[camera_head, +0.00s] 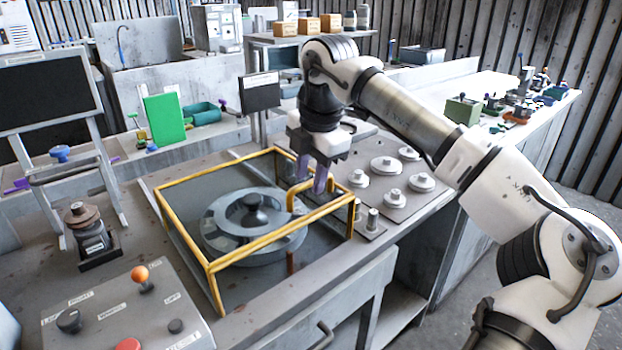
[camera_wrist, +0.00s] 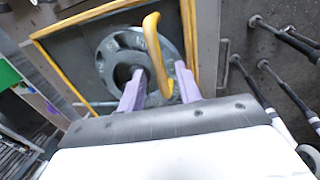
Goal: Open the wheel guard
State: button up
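The wheel guard (camera_head: 182,243) is a yellow-edged box with see-through panels, standing over a grey wheel (camera_head: 213,228) on the bench. It appears closed. Its bent yellow handle (camera_head: 293,200) rises at the right side, and shows in the wrist view (camera_wrist: 152,38). My gripper (camera_head: 312,176) is above this side of the guard, pointing down. In the wrist view its two purple fingers (camera_wrist: 160,82) are apart, with the handle between them. The handle lies nearer the right finger there, with a gap to the left finger. I cannot tell whether either finger touches it.
A control panel (camera_head: 110,318) with knobs and an orange-topped lever is at front left. A plate with several round metal parts (camera_head: 384,165) lies right of the guard. A black screen (camera_head: 50,92) stands at left, and a green block (camera_head: 164,118) behind.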

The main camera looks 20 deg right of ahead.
jog(key=shift+c, duration=0.4)
grip_shut()
jog(key=shift+w, duration=0.1)
